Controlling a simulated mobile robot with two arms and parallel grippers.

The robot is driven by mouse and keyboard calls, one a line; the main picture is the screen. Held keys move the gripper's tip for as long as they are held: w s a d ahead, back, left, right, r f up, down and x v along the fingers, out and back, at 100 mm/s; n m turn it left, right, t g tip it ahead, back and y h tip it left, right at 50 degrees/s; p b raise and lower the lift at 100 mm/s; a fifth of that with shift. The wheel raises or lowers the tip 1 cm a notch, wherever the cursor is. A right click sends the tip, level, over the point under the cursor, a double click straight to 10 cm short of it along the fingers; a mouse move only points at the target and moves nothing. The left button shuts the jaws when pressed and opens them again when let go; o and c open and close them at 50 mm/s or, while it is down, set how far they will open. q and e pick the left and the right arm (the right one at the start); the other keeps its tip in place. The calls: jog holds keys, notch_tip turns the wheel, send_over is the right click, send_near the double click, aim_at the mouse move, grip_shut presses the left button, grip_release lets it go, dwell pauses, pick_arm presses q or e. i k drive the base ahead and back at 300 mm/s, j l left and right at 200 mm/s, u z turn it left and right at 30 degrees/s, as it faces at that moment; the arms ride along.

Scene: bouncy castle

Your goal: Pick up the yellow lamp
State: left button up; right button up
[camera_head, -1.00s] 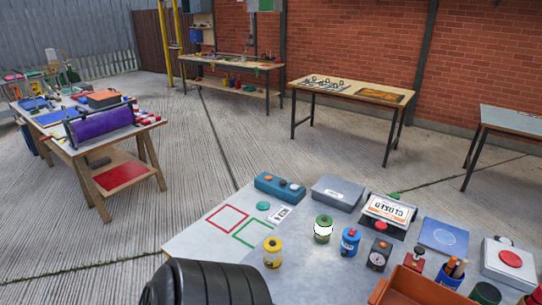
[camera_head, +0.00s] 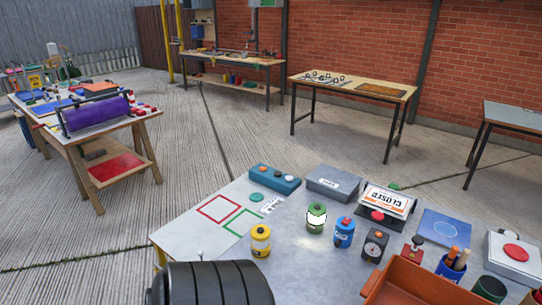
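The yellow lamp (camera_head: 261,241) is a small yellow cylinder with a pale band. It stands upright on the grey table (camera_head: 190,236), near its front left part, below the green square outline. A green lamp (camera_head: 316,217) and a blue lamp (camera_head: 344,232) of similar shape stand to its right. A black ribbed part at the bottom, likely my own arm, lies just in front of the yellow lamp and close to its base in the picture. Neither gripper shows in this view.
A teal box (camera_head: 274,179), a grey box (camera_head: 333,183) and a "CLOSED" sign (camera_head: 386,201) line the table's back. An orange tray (camera_head: 410,289) and a pen cup (camera_head: 450,268) fill the right. Red and green square outlines on the left are empty.

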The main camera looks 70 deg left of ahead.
aim_at(260, 247)
jog(key=i+u, duration=0.1)
jog(key=u, duration=0.3)
jog(key=i+u, duration=0.1)
jog(key=u, duration=0.25)
jog(key=i+l+u, duration=0.1)
jog(key=u, duration=0.3)
